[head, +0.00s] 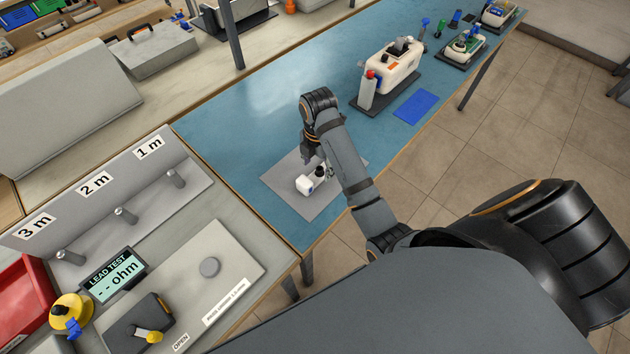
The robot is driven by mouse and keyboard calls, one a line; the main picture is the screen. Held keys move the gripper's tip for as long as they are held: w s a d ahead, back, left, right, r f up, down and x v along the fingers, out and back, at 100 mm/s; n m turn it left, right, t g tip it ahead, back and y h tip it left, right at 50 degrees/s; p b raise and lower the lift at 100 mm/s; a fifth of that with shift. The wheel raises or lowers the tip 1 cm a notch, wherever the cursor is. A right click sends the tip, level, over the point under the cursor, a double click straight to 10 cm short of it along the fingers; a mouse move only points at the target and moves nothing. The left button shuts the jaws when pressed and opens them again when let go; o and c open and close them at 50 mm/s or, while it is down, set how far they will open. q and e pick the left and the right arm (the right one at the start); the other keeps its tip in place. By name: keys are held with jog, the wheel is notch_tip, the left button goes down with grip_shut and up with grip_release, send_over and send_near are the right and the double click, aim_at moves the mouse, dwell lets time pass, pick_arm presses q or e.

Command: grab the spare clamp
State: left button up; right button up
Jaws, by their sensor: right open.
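My right gripper (309,158) points down over the grey mat (290,203) on the blue bench top. It is open, and its fingertips are just above or behind a small white item (306,184) with dark parts on the mat. I cannot tell whether they touch it, and my forearm hides the mat's right part. I cannot tell for certain which thing is the spare clamp. My left gripper is out of view.
A white device (392,68) stands on a dark base farther along the bench, beside a blue pad (414,107). At lower left are a lead tester display (113,274), a grey panel with pegs (125,215), a yellow round item (71,312) and a red bin (22,303).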

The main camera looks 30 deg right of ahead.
aim_at(318, 171)
notch_tip(318, 171, down, 3)
jog(key=shift+f+b, duration=0.15)
jog(key=shift+b, duration=0.45)
jog(key=shift+c, duration=0.7)
jog(key=c, duration=0.7)
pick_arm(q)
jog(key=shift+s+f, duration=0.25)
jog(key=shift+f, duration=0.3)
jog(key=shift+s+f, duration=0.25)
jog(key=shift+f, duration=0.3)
pick_arm(e)
grip_shut()
jog(key=shift+r, duration=0.2)
notch_tip(318, 171, up, 3)
jog(key=p, duration=0.3)
jog(key=shift+r, duration=0.15)
pick_arm(q)
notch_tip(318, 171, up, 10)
jog(key=p, duration=0.7)
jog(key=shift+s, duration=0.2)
pick_arm(e)
jog(key=s+d+r, duration=0.7)
jog(key=s+r, duration=0.2)
jog(key=s, duration=0.3)
jog(key=shift+d+r, duration=0.15)
jog(key=shift+r, duration=0.1)
